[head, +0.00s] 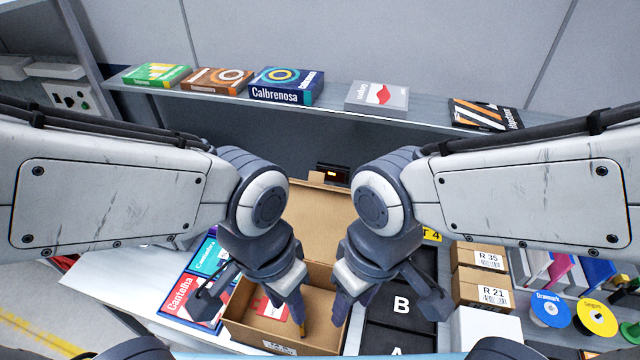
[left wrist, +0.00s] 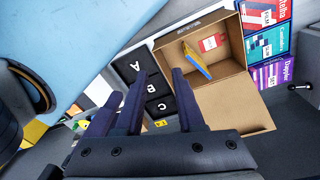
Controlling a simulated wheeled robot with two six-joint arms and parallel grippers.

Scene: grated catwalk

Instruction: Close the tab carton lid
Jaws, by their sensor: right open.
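The brown tab carton (head: 231,325) stands low in the middle of the head view, its top open. Its lid (head: 312,222) is raised at the far side, with a narrow tab (head: 328,184) along its end. The lid also shows folded out in the left wrist view (left wrist: 238,112). Inside lie a red-and-white card (left wrist: 212,43) and a yellow-and-blue item (left wrist: 196,62). My left gripper (head: 253,318) is open and empty above the carton's left part. The arms partly hide the lid's sides.
Left of the carton lie red and teal boxes (head: 193,297). Right of it are black lettered panels (head: 400,305), small cartons (head: 482,292) and spools (head: 597,318). A shelf (head: 330,102) behind holds several flat boxes. A dark device (head: 332,173) sits behind the lid.

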